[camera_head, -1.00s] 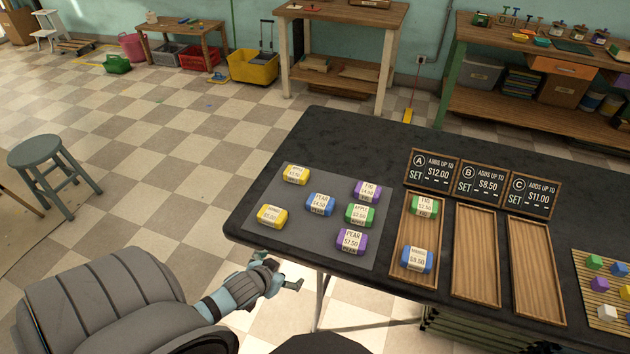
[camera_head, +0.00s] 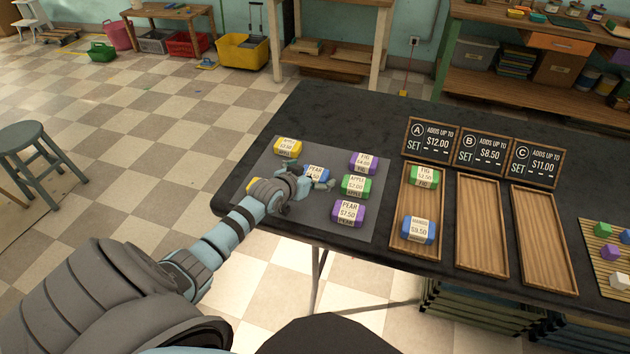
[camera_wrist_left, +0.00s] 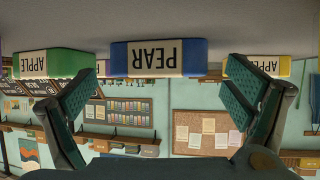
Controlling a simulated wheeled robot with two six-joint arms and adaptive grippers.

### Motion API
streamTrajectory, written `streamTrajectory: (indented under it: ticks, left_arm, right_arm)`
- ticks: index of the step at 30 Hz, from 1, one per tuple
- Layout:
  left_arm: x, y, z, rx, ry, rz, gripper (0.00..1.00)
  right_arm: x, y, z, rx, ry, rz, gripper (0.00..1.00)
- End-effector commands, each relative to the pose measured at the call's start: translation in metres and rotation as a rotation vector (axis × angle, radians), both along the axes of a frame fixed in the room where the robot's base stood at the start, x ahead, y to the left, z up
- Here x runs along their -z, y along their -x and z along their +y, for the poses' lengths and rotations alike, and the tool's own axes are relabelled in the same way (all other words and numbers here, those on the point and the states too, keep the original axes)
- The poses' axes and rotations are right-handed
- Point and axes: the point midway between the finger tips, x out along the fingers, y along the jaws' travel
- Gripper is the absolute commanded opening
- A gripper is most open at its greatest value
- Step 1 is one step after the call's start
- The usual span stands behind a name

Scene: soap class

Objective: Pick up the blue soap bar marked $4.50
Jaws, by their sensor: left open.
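The blue soap bar (camera_head: 322,172) with a white PEAR label lies on the grey mat, partly hidden behind my left gripper (camera_head: 308,178); its price is hard to read now. In the left wrist view, which is upside down, the same blue bar (camera_wrist_left: 197,55) sits centred ahead, between the two spread fingers of the left gripper (camera_wrist_left: 158,85). The fingers are open and empty, with a gap to the bar. My right gripper is not in view.
On the grey mat (camera_head: 300,233), yellow bars (camera_head: 288,146) lie left, one mostly hidden by my arm. Purple bars (camera_head: 348,213) and a green bar (camera_head: 356,186) lie close on the right. Wooden tray A (camera_head: 412,250) holds a green and a blue bar; trays B (camera_head: 480,225) and C (camera_head: 543,240) are empty.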

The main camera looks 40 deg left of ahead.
Motion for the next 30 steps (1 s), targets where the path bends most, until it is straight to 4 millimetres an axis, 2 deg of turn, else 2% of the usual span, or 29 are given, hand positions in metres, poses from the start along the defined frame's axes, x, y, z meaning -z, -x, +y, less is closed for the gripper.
streamTrajectory:
  ticks: [1, 7, 18, 26, 30]
  left_arm:
    - [0.004, -0.004, 0.000, 0.000, 0.002, -0.001, 0.96]
    - [0.002, -0.004, 0.000, 0.001, 0.000, 0.000, 0.94]
    - [0.002, -0.004, 0.000, 0.000, 0.000, 0.000, 0.35]
    - [0.001, -0.004, 0.000, 0.000, 0.000, 0.000, 0.35]
    - [-0.010, -0.004, 0.001, 0.001, -0.002, 0.000, 0.35]
  right_arm:
    - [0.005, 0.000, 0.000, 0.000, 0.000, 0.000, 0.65]
    - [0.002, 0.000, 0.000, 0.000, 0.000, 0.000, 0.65]
    - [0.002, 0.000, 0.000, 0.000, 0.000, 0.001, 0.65]
    - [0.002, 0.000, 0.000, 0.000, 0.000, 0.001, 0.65]
    - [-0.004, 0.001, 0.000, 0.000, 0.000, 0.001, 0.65]
